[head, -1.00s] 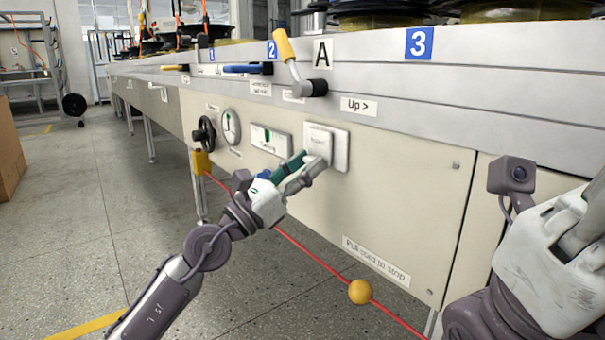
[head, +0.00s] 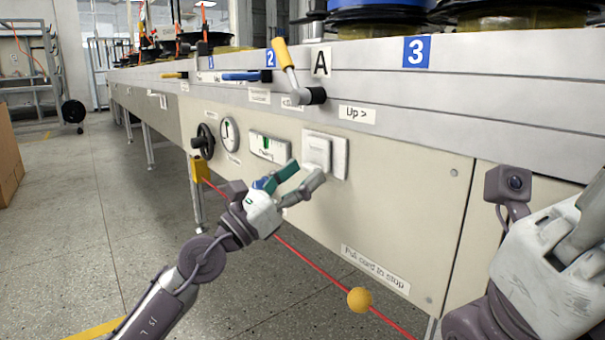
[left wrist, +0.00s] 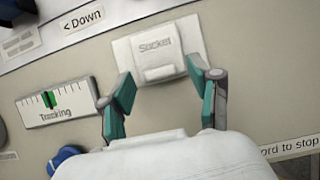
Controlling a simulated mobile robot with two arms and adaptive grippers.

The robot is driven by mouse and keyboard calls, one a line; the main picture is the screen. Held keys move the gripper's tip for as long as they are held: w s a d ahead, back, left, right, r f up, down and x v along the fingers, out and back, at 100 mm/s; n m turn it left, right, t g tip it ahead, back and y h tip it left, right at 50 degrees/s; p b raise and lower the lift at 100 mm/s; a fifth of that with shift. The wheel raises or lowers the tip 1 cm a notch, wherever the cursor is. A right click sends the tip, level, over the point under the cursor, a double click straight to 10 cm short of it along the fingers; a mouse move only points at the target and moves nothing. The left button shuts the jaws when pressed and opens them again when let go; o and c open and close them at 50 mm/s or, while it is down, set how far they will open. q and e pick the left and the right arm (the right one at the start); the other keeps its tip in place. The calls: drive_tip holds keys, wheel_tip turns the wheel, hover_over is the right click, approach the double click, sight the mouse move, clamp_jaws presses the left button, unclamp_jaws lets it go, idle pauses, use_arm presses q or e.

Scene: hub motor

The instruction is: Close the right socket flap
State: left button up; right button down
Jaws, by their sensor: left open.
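The white socket plate (head: 340,158) is on the cream machine panel, with a raised flap (head: 316,151) in its middle. In the left wrist view the flap (left wrist: 155,48) is marked "Socket", looks flat against its plate and has a lip at its lower edge. My left gripper (head: 307,174) is open and empty, just below the flap in the head view. In the left wrist view its two teal-padded fingers (left wrist: 160,72) are spread to either side of the flap's lower part, apart from it. My right gripper (head: 572,245) is at the right edge; its fingertips are unclear.
Left of the socket are a "Tracking" gauge (head: 267,145), a round dial (head: 229,134) and a black handwheel (head: 204,141). A yellow-handled lever (head: 287,68) sticks out above. A red cord (head: 310,259) with a yellow ball (head: 359,300) runs low across the front.

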use_arm(q)
drive_tip(key=v, duration=1.1)
drive_tip(key=shift+a, duration=0.1)
